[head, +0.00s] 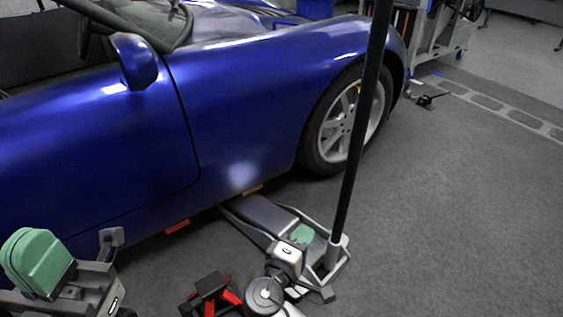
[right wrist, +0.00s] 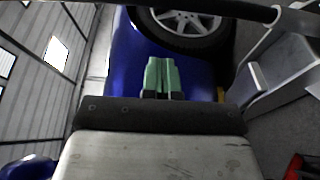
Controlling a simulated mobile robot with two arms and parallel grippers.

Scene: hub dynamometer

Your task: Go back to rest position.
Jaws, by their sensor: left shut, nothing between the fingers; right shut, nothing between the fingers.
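My left gripper (head: 38,262) is at the lower left of the head view, near the blue car's side. Its green fingers are together with nothing between them. My right gripper (head: 303,235) shows at the lower middle, in front of the floor jack in the picture; whether it touches the jack cannot be told. In the right wrist view its green fingers (right wrist: 162,75) are side by side, shut and empty, with the blue car and a wheel beyond them.
The blue car (head: 100,140) fills the left and middle. A grey floor jack (head: 262,216) reaches under its side, its black handle (head: 362,125) upright. A red and black stand (head: 212,290) is on the floor beside my right arm. Grey floor (head: 460,220) is clear at right.

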